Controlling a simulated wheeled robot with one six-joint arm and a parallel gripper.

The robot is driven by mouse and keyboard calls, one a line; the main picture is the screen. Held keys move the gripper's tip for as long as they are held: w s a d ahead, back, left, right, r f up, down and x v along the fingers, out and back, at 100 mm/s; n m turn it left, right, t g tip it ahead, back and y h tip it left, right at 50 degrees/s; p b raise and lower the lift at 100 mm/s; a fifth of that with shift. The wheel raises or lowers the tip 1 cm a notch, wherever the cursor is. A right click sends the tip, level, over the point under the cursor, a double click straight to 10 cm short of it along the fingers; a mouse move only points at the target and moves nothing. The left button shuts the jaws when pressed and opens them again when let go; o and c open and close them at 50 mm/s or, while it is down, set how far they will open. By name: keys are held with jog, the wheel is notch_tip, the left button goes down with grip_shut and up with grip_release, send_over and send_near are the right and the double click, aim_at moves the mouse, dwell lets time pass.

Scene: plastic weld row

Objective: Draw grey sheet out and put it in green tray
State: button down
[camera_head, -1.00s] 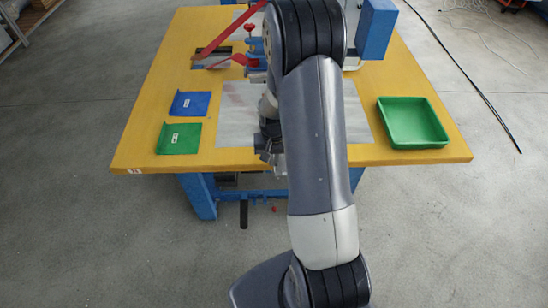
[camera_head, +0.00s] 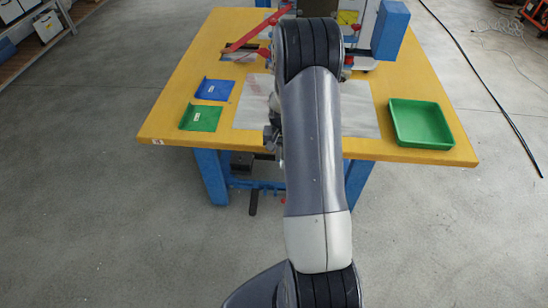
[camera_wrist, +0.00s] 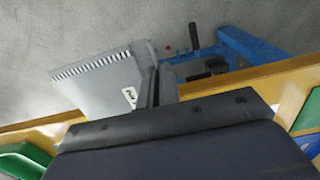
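The grey sheet (camera_wrist: 100,82) shows in the wrist view as a pale plate with a row of dark slots along its far edge and a small white label. My gripper (camera_wrist: 156,74) looks shut on its near side, with the sheet sticking out to the left of the fingers over the table's front edge and floor. In the head view my gripper (camera_head: 271,138) is mostly hidden behind my arm, and I cannot make out the sheet there. The green tray (camera_head: 421,124) is empty at the table's right front; green also shows at the wrist view's lower left (camera_wrist: 20,160).
The yellow table (camera_head: 168,112) carries a blue sheet (camera_head: 214,89) and a green sheet (camera_head: 200,118) at left, each labelled. A pale mat (camera_head: 250,108) lies in the middle. A red-levered clamp (camera_head: 250,38) and a blue block (camera_head: 390,30) stand behind.

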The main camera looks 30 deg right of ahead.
jog(key=s+a, duration=0.7)
jog(key=s, duration=0.3)
jog(key=shift+s, duration=0.25)
dwell(0.4)
